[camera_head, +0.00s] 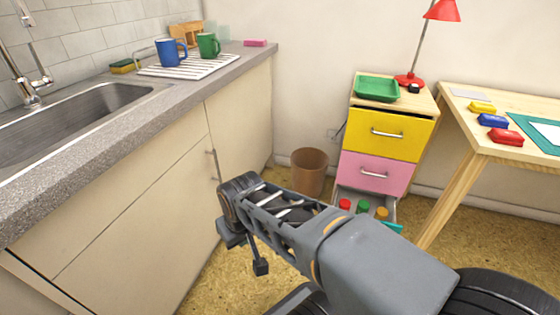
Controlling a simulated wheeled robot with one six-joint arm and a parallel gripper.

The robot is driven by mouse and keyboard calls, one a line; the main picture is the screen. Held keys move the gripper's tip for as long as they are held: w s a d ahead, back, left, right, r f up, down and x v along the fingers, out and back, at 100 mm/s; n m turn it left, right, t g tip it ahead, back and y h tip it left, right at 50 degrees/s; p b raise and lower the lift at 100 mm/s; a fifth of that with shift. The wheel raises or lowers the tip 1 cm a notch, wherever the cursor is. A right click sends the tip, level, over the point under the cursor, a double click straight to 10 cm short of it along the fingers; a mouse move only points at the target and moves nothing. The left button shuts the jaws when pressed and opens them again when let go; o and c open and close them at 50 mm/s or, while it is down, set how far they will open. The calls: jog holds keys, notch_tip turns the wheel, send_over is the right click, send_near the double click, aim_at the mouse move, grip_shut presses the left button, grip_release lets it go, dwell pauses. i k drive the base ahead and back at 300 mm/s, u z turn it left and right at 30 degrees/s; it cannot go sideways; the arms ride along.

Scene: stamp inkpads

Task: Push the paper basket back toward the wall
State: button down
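The paper basket (309,172) is a brown, round, open-topped bin. It stands upright on the floor near the back wall (315,80), between the kitchen cabinet and the drawer unit. My arm crosses the lower middle of the view and covers the lower part of the basket from sight. My gripper (246,253) shows only as small dark parts below the elbow-like end of my arm, nearer to me than the basket. I see no contact with the basket. Whether the fingers are open or shut is not clear.
The cabinet (130,215) with its counter runs along the left. Right of the basket stands a drawer unit (382,134); its bottom drawer (388,204) is pulled out, with colored-capped bottles inside. A desk (457,130) stands at the right. Bare floor (212,285) shows beside the cabinet.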

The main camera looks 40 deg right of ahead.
aim_at(309, 166)
jog(key=z, duration=0.2)
jog(key=i, duration=0.75)
jog(key=z, duration=0.9)
jog(key=i, duration=0.4)
jog(key=z, duration=0.4)
